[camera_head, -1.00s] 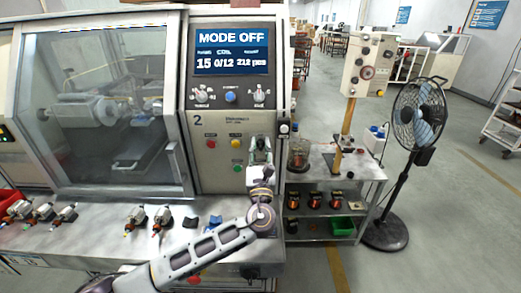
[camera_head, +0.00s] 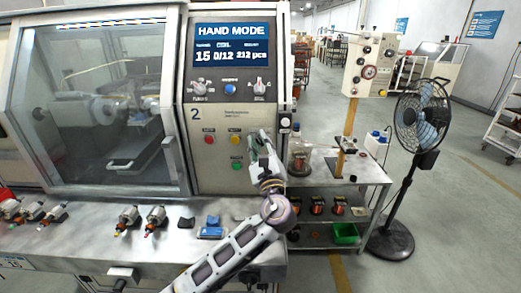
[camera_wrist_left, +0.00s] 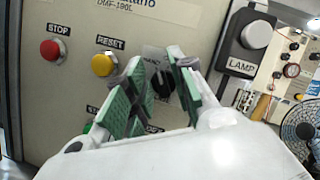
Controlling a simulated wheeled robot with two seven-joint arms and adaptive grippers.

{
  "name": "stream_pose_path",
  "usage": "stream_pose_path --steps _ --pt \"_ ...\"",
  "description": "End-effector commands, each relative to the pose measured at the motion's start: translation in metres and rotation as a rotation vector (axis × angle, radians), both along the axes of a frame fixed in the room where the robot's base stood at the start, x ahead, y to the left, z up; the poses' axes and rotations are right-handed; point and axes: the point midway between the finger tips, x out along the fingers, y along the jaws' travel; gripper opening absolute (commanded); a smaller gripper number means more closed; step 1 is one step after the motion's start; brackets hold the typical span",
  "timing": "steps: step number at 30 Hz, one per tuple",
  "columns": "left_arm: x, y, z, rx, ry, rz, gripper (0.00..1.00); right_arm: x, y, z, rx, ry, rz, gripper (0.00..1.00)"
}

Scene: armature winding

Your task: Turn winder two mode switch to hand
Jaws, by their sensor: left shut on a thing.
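Winder two's panel (camera_head: 205,175) carries the number 2, and its screen (camera_head: 231,45) reads HAND MODE. My left gripper (camera_head: 262,142) is at the panel's right side and covers the mode switch in the head view. In the left wrist view the mode switch (camera_wrist_left: 161,83) is a black knob on a light plate, between the green pads of my left gripper (camera_wrist_left: 160,72). The gripper is shut on the knob. My right gripper is not in view.
A red stop button (camera_wrist_left: 52,49) and a yellow reset button (camera_wrist_left: 103,64) lie left of the knob. A lamp box (camera_wrist_left: 247,48) juts out close on the right. Armatures (camera_head: 128,217) lie on the front ledge. A fan (camera_head: 420,115) stands at the right.

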Motion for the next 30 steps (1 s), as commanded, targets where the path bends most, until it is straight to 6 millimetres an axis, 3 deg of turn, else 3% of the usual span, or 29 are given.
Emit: stream_pose_path --steps 8,18,29,30 --pt "0.0 0.0 -0.001 -0.169 0.0 0.0 0.01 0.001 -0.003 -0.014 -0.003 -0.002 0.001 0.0" --pt "0.0 0.001 -0.001 -0.258 0.0 0.0 0.01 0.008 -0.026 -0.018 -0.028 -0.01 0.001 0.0" --pt "0.0 0.001 -0.001 -0.262 0.0 0.001 0.01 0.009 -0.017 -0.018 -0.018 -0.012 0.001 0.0" --pt "0.0 0.001 0.0 -0.262 0.0 0.001 0.26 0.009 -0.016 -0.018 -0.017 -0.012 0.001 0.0"
